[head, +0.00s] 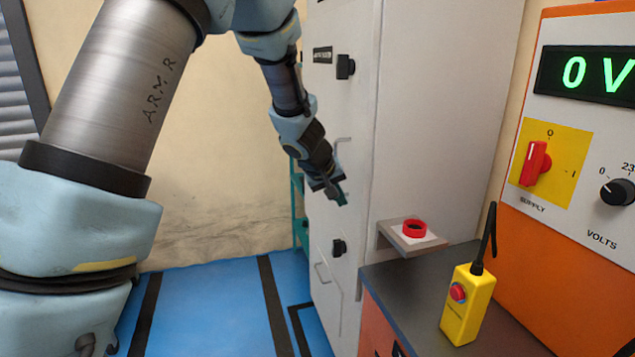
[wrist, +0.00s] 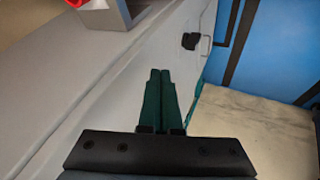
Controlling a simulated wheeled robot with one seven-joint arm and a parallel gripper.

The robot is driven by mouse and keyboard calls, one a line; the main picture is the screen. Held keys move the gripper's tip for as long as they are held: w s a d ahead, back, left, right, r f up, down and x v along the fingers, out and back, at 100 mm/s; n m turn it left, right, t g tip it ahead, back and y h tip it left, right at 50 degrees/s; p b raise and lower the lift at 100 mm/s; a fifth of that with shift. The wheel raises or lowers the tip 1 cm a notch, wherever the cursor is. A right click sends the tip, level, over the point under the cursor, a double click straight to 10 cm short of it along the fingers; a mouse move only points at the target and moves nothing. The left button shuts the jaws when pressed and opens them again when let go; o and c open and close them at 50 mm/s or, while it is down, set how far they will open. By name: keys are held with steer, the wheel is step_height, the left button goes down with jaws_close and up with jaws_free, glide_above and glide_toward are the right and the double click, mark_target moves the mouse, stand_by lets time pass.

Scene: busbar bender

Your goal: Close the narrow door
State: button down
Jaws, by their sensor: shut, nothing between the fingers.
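A tall white cabinet (head: 445,110) stands right of centre, its front seen at a steep angle. The front carries an upper black latch (head: 345,66) and a lower black latch (head: 339,247), with a handle near each. I cannot tell which panel is the narrow door; no wide gap shows along the front. My gripper (head: 342,199) is at the cabinet front, between the two latches in height. In the wrist view its teal fingers (wrist: 158,75) are together and empty, over the white front. A latch (wrist: 190,41) and a handle (wrist: 206,44) show beyond them. Contact is unclear.
A yellow push-button box (head: 461,305) stands on a dark bench top (head: 420,310) beside an orange supply unit (head: 540,250). Blue floor (head: 210,310) with black lines is clear at left.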

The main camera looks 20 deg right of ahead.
steer(key=v, duration=1)
steer(key=s+a+f+y, duration=0.2)
steer(key=a, duration=1)
steer(key=s+a+f+n+g+y, duration=0.1)
steer(key=s+a+f+y, duration=0.1)
steer(key=a, duration=1)
steer(key=s+a+f+n+y, duration=0.1)
steer(key=s+a+f+y, duration=0.1)
steer(key=a, duration=1)
steer(key=shift+s+a+f+g+p, duration=0.2)
steer(key=shift+s+f+g+p, duration=0.25)
steer(key=shift+s+f, duration=0.35)
steer(key=shift+r, duration=0.15)
